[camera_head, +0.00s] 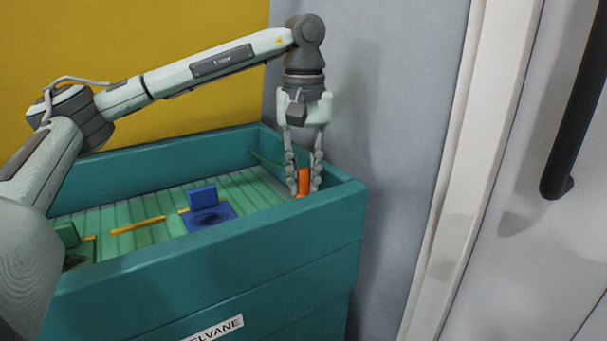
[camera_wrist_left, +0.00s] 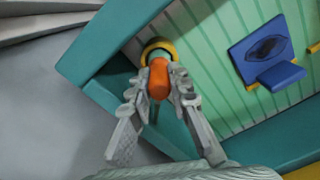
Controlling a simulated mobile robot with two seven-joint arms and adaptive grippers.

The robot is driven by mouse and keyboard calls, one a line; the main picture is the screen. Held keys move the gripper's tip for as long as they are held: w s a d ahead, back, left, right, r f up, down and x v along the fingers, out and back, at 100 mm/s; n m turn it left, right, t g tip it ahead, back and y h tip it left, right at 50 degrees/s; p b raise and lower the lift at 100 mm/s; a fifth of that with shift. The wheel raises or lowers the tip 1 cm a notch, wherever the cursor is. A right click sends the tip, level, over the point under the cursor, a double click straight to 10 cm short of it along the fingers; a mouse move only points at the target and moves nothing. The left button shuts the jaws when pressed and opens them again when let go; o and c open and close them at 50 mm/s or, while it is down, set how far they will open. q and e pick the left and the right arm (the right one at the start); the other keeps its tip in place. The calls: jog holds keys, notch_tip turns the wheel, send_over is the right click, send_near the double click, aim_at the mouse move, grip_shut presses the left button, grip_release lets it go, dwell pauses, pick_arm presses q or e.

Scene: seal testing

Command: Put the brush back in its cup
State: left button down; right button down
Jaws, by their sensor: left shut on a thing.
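The brush has an orange handle (camera_head: 303,181) and stands roughly upright at the right end of the teal bin. My left gripper (camera_head: 304,184) points down and is shut on the brush. In the left wrist view the orange handle (camera_wrist_left: 159,78) sits between the fingertips (camera_wrist_left: 159,92). Beyond it a yellow ring (camera_wrist_left: 157,47), apparently the cup's rim, lies in the bin's corner, in line with the brush. The brush's lower end is hidden, so I cannot tell how deep it is in the cup. My right gripper is not in view.
The teal bin (camera_head: 230,262) has raised walls close around the gripper. On its green slatted floor (camera_head: 150,222) are a blue block-and-plate piece (camera_head: 208,212), a green piece (camera_head: 70,240) and yellow strips (camera_head: 138,225). A grey wall (camera_head: 400,110) stands right behind.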

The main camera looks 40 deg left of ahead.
pick_arm(q)
jog(key=shift+f+b, duration=0.45)
jog(key=shift+f, duration=0.35)
jog(key=shift+f+b, duration=0.35)
jog(key=shift+f, duration=0.25)
jog(key=c, duration=1.3)
grip_release()
jog(key=shift+c, duration=0.2)
jog(key=shift+r, duration=0.1)
notch_tip(320, 180, up, 8)
jog(key=p, duration=0.5)
jog(key=shift+f+p, duration=0.25)
jog(key=shift+p, duration=0.15)
jog(key=shift+r, duration=0.95)
